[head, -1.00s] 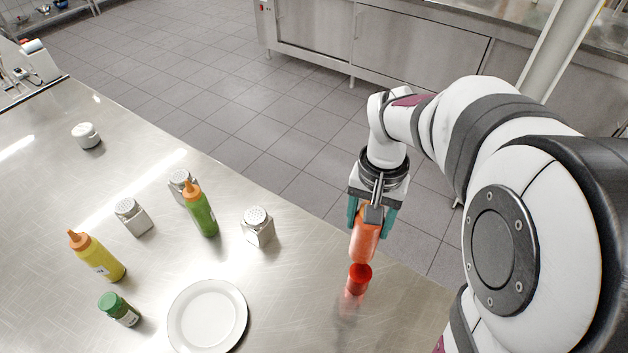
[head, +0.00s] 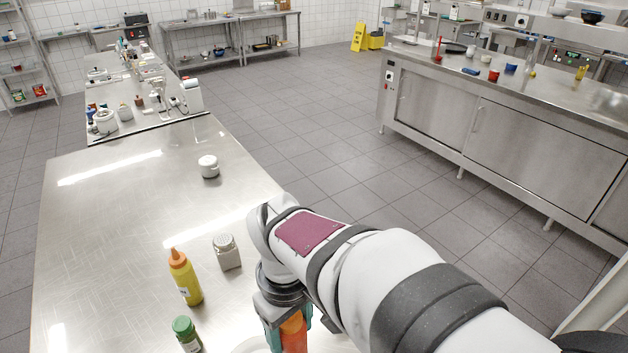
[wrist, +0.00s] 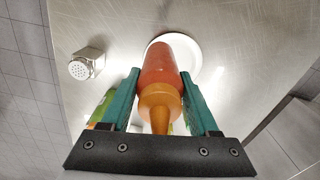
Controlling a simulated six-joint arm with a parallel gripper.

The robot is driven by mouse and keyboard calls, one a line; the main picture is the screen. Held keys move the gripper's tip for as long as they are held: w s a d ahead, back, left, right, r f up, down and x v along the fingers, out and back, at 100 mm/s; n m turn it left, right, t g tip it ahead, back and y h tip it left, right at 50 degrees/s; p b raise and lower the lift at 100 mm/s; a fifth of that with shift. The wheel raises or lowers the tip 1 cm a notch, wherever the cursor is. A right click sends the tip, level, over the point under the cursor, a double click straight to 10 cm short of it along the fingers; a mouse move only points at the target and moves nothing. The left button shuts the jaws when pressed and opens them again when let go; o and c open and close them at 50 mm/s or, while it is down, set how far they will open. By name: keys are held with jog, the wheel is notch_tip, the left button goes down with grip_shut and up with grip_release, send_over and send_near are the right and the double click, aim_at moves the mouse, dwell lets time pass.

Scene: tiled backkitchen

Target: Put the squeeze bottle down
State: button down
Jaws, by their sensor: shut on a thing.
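My gripper (head: 285,322) has teal fingers and is shut on a red squeeze bottle with an orange cap (head: 293,338), low in the head view. In the wrist view the red bottle (wrist: 158,62) sits between both fingers, with its orange nozzle toward the camera. Its base overlaps a white plate (wrist: 190,50) in that view; I cannot tell whether it touches anything. In the head view the bottle's lower part is cut off by the frame edge.
A yellow squeeze bottle (head: 185,280), a green-lidded jar (head: 187,335) and a shaker (head: 227,254) stand left of my gripper. A white pot (head: 209,167) stands farther back. The steel table (head: 110,215) is clear at the left.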

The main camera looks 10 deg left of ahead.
jog(key=s+a+f, duration=0.3)
jog(key=a+f, duration=0.6)
jog(key=f, duration=0.1)
jog(key=shift+s, duration=0.15)
jog(key=shift+f, duration=0.3)
jog(key=shift+c, duration=0.7)
grip_release()
